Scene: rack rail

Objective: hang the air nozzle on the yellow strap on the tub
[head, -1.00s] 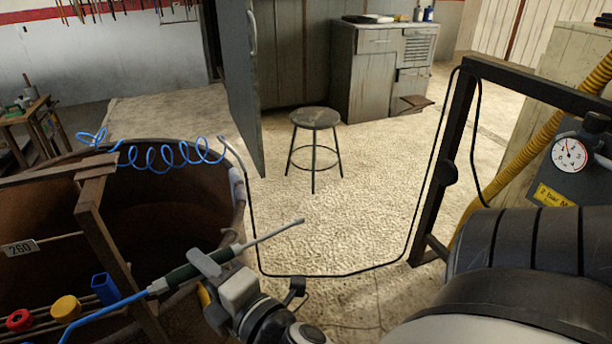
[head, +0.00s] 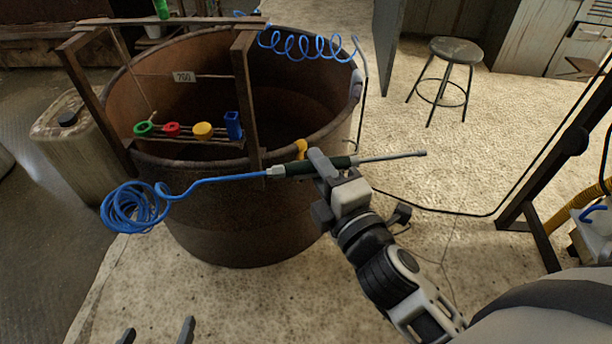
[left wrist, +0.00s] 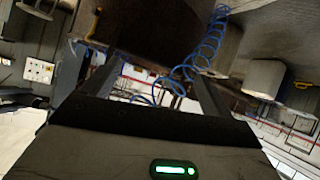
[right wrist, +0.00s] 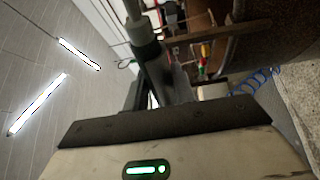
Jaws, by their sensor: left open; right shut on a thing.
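The rusty round tub (head: 230,225) stands left of centre in the head view. A small yellow piece, likely the strap (head: 301,149), shows at its near right rim, partly hidden behind my right gripper. My right gripper (head: 332,167) is shut on the dark green handle of the air nozzle (head: 393,156). The nozzle lies nearly level, its thin grey tip to the right and its blue hose to the left. In this view it overlaps the tub's rim beside the strap; contact cannot be told. My left gripper (head: 156,334) is open and empty at the bottom left edge.
A blue hose coil (head: 133,207) hangs before the tub's left side. A wooden frame (head: 246,95) spans the tub, with a rack of coloured pieces (head: 171,129). Another blue coil (head: 300,46) hangs at the back. A stool (head: 455,50) and bare floor lie right.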

